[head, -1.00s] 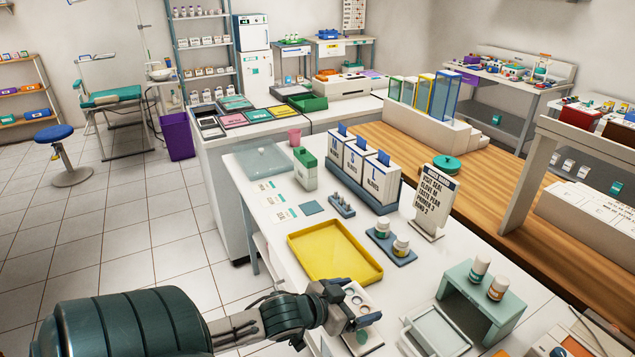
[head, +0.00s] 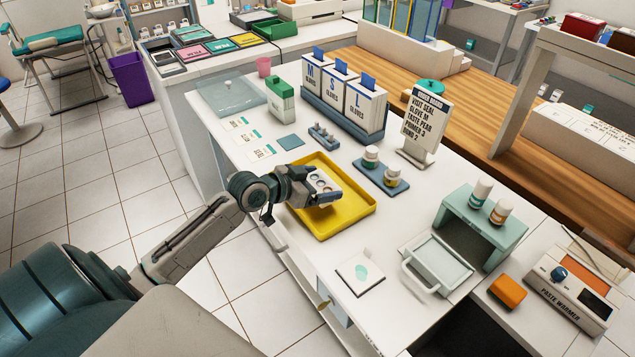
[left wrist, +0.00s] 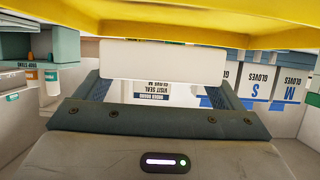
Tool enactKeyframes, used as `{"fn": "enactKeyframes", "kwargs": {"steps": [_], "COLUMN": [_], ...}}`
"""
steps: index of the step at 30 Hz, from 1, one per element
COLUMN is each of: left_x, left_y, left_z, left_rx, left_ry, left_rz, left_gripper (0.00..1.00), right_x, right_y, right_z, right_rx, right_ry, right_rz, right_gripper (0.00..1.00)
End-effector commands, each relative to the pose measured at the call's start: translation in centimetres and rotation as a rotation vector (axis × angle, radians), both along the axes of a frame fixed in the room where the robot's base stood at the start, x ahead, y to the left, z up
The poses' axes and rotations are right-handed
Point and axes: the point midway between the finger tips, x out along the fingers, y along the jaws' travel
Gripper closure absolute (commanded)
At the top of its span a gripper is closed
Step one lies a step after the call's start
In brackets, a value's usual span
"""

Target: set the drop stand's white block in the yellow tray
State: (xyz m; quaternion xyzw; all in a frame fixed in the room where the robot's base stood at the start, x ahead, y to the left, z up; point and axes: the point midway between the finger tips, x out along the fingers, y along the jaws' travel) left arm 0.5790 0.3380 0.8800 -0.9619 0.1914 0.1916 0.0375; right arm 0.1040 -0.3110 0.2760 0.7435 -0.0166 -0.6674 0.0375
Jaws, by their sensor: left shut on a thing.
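The white block (head: 325,181), with round wells in its top, is gripped by my left gripper (head: 311,190) over the yellow tray (head: 345,225). In the left wrist view the block (left wrist: 160,62) lies between the two fingers, close to the tray's yellow edge (left wrist: 200,20). I cannot tell whether the block touches the tray floor. My right gripper is out of view.
The sign (head: 424,125) and glove boxes (head: 345,95) stand farther back. A pale green stand (head: 483,228) with bottles and an open drawer is at the right.

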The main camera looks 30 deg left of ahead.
Motion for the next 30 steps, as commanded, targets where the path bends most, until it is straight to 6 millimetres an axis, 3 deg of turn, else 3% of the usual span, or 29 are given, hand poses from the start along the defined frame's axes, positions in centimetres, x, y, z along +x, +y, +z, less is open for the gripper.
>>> {"fn": "enactKeyframes", "kwargs": {"steps": [9,15,28,29,30], "left_x": [2.9,2.6,2.6,2.6,2.6], "left_y": [2.0,1.9,1.8,1.9,1.9], "left_z": [-0.3,-3.4,-4.2,-4.1,-4.1], "left_rx": [-0.003,-0.003,0.000,0.000,0.000], "left_ry": [0.000,0.001,-0.001,-0.001,0.000], "left_rz": [0.002,0.001,0.000,0.000,0.000], "left_gripper": [0.39,0.39,0.39,0.07,0.00], "right_x": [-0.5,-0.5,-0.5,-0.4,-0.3], "right_y": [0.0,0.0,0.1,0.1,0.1], "right_z": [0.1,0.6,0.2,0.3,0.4], "right_rx": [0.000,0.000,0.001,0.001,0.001], "right_ry": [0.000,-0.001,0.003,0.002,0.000], "right_rz": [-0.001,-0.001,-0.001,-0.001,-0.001], "right_gripper": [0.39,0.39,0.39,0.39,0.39]}}
